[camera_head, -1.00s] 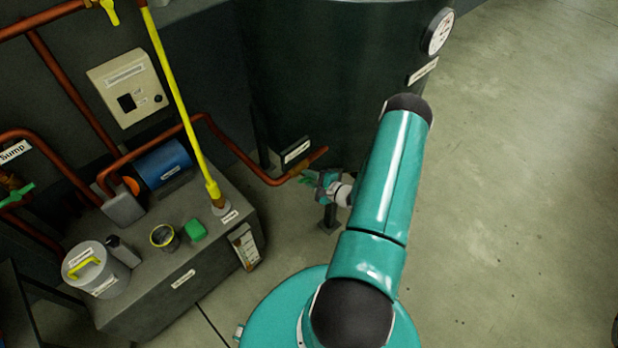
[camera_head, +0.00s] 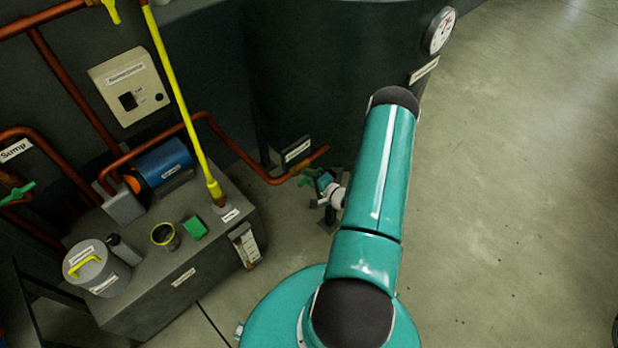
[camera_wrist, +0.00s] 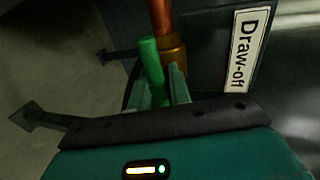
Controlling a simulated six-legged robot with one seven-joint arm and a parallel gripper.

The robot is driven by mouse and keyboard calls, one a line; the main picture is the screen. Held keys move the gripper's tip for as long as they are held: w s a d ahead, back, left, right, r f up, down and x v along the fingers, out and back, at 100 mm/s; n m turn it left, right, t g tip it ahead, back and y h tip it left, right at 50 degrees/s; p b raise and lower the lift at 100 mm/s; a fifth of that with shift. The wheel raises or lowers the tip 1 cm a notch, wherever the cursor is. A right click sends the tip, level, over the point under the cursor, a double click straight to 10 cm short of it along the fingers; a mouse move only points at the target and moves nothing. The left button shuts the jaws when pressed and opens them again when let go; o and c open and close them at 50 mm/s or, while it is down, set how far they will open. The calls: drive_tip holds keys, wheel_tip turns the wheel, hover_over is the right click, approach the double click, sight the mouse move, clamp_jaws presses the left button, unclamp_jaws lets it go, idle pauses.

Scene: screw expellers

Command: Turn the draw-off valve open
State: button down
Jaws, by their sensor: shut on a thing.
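The draw-off valve sits on the copper pipe at the foot of the dark tank. Its brass body (camera_wrist: 173,52) and green handle (camera_wrist: 151,58) show in the wrist view, beside the "Draw-off" label (camera_wrist: 246,48). In the head view the green handle (camera_head: 306,180) shows just left of my gripper (camera_head: 318,182). In the wrist view my gripper (camera_wrist: 162,88) has its two fingers shut around the near part of the handle. The handle's far end sticks out beyond the fingers, close beside the brass body. The gripped part is partly hidden between the fingers.
The dark tank (camera_head: 320,85) stands right behind the valve, with a round gauge (camera_head: 439,30). A grey plinth (camera_head: 180,285) at left carries a blue motor (camera_head: 163,163), a canister (camera_head: 92,265) and small items. Open floor (camera_head: 520,200) lies to the right.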

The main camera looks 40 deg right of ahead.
drive_tip(key=shift+s+f, duration=0.1)
drive_tip(key=c, duration=1.6)
unclamp_jaws()
drive_tip(key=shift+c, duration=0.2)
drive_tip(key=v, duration=1.3)
drive_tip(key=shift+s, duration=0.35)
